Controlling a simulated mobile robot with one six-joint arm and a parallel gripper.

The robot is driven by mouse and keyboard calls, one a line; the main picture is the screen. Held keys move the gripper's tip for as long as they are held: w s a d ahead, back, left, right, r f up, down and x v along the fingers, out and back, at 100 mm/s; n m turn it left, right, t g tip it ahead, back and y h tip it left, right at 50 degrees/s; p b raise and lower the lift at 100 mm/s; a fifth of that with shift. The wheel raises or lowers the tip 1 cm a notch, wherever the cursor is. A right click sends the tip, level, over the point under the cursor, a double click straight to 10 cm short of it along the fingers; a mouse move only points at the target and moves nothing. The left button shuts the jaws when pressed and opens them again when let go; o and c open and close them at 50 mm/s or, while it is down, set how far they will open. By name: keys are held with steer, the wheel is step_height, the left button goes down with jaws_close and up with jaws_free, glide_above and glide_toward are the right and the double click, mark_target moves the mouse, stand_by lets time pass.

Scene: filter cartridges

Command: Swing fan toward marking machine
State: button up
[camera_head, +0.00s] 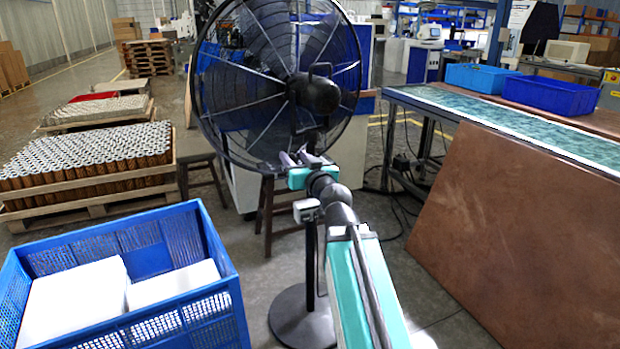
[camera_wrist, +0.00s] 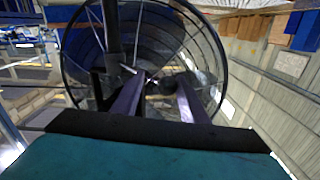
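The fan (camera_head: 315,92) is a large black pedestal fan with a round wire cage, standing upright on a round black base (camera_head: 302,318). Its motor housing faces me. My gripper (camera_head: 303,157) is just below the motor housing, in front of the fan's post. In the wrist view my gripper (camera_wrist: 164,80) has its two fingers apart, with a dark knob-like part of the fan (camera_wrist: 166,85) showing between or just beyond the tips. I see no clear grip on it. I cannot tell for certain which machine is the marking machine; a white unit with a dark hood (camera_head: 530,26) stands at the back right.
A blue crate (camera_head: 226,262) with white boxes stands at the front left. Behind it are pallets of cartridges (camera_head: 88,160). A long bench (camera_head: 500,112) with blue bins (camera_head: 550,95) and a leaning brown board (camera_head: 510,230) bound the right side.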

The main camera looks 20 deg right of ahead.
steer(key=shift+s+a+b, duration=0.15)
steer(key=shift+s+b, duration=0.25)
steer(key=shift+b, duration=1.05)
steer(key=s+b, duration=0.1)
steer(key=b, duration=0.4)
steer(key=shift+s+f, duration=0.1)
steer(key=shift+s, duration=0.25)
steer(key=s+b, duration=0.8)
steer(key=b, duration=0.3)
steer(key=shift+s+r+b, duration=0.15)
steer(key=shift+r+b, duration=0.1)
steer(key=shift+b, duration=0.05)
